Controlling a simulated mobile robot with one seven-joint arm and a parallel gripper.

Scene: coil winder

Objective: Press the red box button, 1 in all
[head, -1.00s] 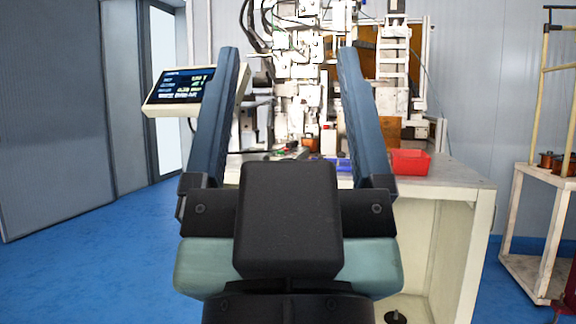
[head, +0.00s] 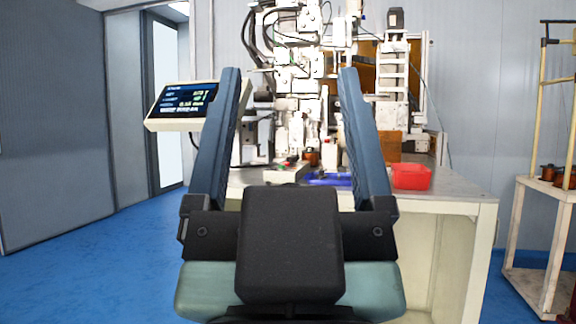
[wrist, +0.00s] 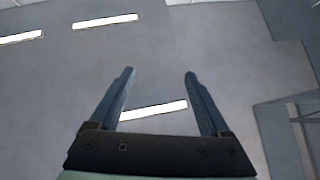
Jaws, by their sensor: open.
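My gripper (head: 290,73) is raised in front of the camera, its two long blue-grey fingers wide apart and empty. In the wrist view my gripper (wrist: 159,72) also shows open, with only the ceiling behind it. Between the fingers in the head view, a small pale box (head: 287,174) sits on the worktable, with a tiny red button (head: 292,159) and a green spot on its top. It is small and partly hard to make out. My gripper is well short of the box and apart from it.
The coil winder (head: 299,80) stands on the worktable (head: 455,188). A screen (head: 184,104) is at left and a rack with copper coils (head: 548,172) at right. Blue floor at left is clear.

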